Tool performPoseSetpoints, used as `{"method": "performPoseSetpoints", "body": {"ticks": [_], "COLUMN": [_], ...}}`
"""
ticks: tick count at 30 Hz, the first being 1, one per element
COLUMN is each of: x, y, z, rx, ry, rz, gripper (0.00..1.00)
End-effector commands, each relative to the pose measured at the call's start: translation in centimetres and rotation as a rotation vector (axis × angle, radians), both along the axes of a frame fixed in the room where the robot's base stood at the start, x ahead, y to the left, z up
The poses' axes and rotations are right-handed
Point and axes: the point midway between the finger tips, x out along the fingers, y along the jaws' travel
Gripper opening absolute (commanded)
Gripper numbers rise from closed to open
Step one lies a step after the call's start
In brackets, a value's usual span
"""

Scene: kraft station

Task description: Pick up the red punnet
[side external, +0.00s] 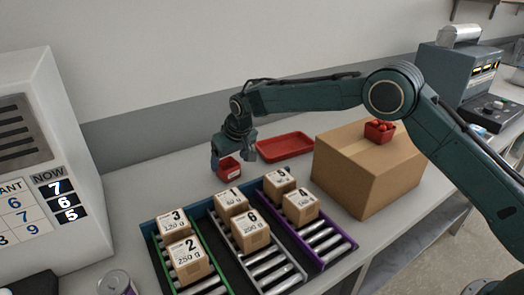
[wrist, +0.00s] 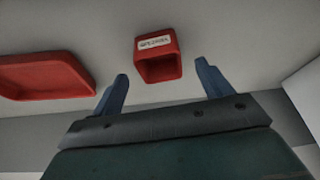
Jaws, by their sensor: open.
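A small red punnet (side external: 229,170) with a pale label stands on the grey bench, left of the red tray. In the wrist view the punnet (wrist: 158,66) looks empty and lies between the lines of the two blue fingers, with clear room on both sides. My gripper (side external: 232,158) is open over the punnet, its fingers pointing down; it also shows in the wrist view (wrist: 162,69). I cannot tell how far the fingertips reach down beside the punnet. A second red punnet (side external: 380,132), holding red round items, sits on top of the large cardboard box (side external: 367,165).
A flat red tray (side external: 285,146) lies right of the gripper, at the left in the wrist view (wrist: 45,76). Roller lanes (side external: 265,260) with several numbered cartons stand in front. A display panel (side external: 45,150) is at far left. A machine (side external: 460,70) stands at back right.

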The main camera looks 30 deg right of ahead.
Motion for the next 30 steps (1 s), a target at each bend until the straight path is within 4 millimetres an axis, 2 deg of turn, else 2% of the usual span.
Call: {"method": "performPoseSetpoints", "body": {"ticks": [3, 9, 26, 27, 30], "x": [0.5, 1.2, 1.2, 1.2, 1.2], "y": [0.0, 0.1, 0.1, 0.1, 0.1], "z": [-1.4, -2.9, -3.1, -3.1, -3.1], "rx": [0.000, 0.000, 0.000, 0.000, 0.000], "ry": [0.002, -0.001, 0.000, 0.000, 0.000], "rz": [0.000, 0.000, 0.000, 0.000, 0.000], "gripper": [0.78, 0.78, 0.78, 0.76, 0.57]}}
